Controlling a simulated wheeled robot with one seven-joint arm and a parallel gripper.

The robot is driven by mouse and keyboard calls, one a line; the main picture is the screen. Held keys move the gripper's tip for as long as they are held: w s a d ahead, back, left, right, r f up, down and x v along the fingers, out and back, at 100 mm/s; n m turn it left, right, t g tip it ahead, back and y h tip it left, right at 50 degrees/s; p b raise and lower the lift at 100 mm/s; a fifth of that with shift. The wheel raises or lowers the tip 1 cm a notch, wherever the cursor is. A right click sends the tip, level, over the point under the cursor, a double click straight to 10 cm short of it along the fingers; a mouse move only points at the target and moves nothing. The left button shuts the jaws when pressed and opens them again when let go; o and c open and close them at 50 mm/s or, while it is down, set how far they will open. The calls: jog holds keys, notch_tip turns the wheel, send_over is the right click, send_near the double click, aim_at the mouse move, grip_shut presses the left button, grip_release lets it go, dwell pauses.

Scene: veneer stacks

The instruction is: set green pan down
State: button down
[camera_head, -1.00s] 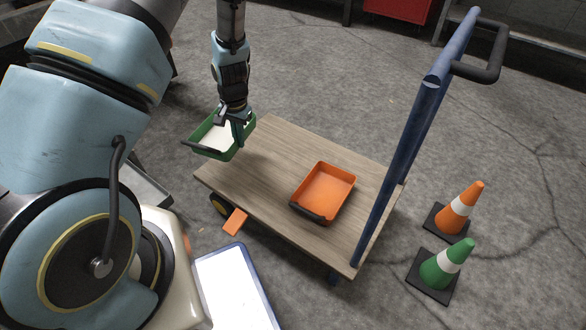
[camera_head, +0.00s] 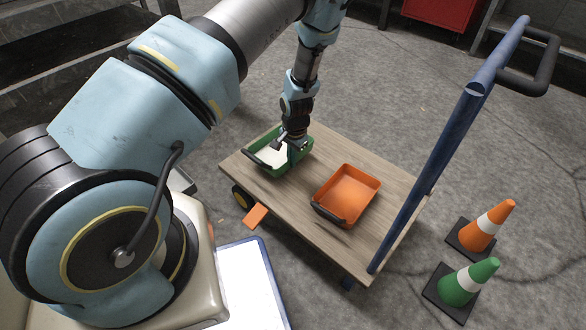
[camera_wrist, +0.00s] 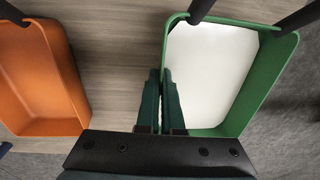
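The green pan (camera_head: 290,166) has a white inside and a black handle on its near-left side. In the head view it is over the far-left end of the wooden trolley deck (camera_head: 300,195), level or nearly so. I cannot tell whether its bottom touches the wood. My gripper (camera_head: 290,143) reaches down to the pan from above. In the wrist view the pan (camera_wrist: 262,80) lies right of centre, and the fingers of my gripper (camera_wrist: 161,76) are close together on its left side wall. The contact is partly hidden by the fingers.
An orange pan (camera_head: 352,187) lies on the deck to the right, with a gap of bare wood between; it also shows in the wrist view (camera_wrist: 40,80). The trolley's blue handle post (camera_head: 440,150) rises on the right. An orange cone (camera_head: 478,238) and a green cone (camera_head: 460,288) stand beyond it.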

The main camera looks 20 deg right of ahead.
jog(key=shift+f+b, duration=0.4)
jog(key=shift+f, duration=1.25)
jog(key=shift+f, duration=0.15)
jog(key=c, duration=1.1)
grip_release()
jog(key=r+p, duration=0.1)
jog(key=r, duration=0.3)
jog(key=r+p, duration=0.1)
jog(key=r, duration=0.3)
jog(key=s+r+p, duration=0.1)
jog(key=r, duration=0.3)
jog(key=shift+d+r, duration=0.15)
